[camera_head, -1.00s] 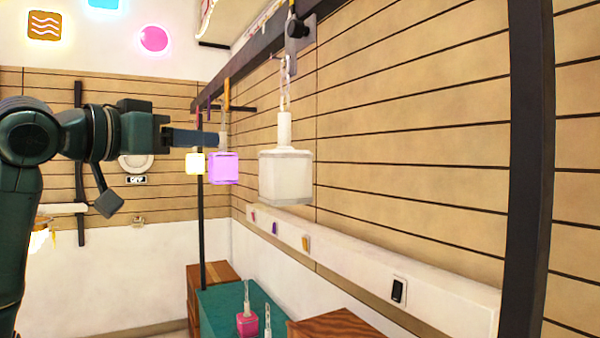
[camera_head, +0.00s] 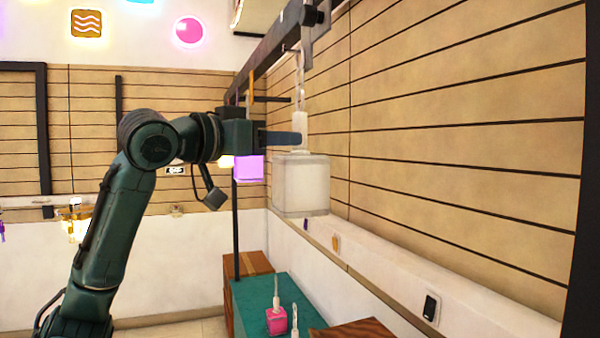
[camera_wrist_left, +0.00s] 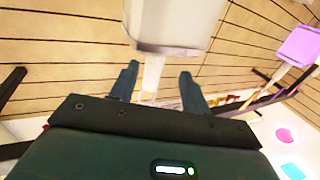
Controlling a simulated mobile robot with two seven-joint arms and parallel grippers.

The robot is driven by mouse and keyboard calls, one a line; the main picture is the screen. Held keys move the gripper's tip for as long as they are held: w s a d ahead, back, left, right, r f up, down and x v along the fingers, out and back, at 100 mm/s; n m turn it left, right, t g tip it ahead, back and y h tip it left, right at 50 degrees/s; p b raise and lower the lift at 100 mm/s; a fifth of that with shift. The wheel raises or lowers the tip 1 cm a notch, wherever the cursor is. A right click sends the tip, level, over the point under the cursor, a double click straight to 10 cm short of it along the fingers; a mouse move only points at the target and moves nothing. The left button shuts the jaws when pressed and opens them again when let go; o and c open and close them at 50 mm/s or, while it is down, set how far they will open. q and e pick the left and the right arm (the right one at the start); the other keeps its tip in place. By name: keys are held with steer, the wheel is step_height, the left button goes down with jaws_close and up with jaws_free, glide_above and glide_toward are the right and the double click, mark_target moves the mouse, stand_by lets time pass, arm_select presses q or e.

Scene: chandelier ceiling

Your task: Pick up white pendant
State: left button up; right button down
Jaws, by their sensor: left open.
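The white pendant (camera_head: 301,185) is a pale cube with a narrow neck, hanging by a chain from a dark overhead rail. My left gripper (camera_head: 298,138) is level with the pendant's neck, just above the cube. In the left wrist view the fingers of my left gripper (camera_wrist_left: 157,82) are open, with the neck of the white pendant (camera_wrist_left: 172,22) showing between them. The wrist view appears upside down, with the cube beyond the fingertips at the top. Whether the fingers touch the neck cannot be told. My right gripper is in neither view.
A purple pendant (camera_head: 249,168) hangs farther back on the same rail (camera_head: 268,52). Below are a teal-topped table (camera_head: 258,297) with a pink pendant (camera_head: 277,321) and wooden boxes. A slatted wall stands close on the right, with a dark post (camera_head: 582,230) at the right edge.

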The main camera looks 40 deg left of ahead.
mark_target(299, 154)
arm_select(q)
steer(key=w+p, duration=0.1)
steer(key=w, duration=0.1)
steer(key=w+d+p, duration=0.1)
steer(key=w, duration=0.1)
steer(key=shift+w+d+r, duration=0.1)
steer(key=shift+w, duration=0.4)
jaws_close()
stand_by(0.4)
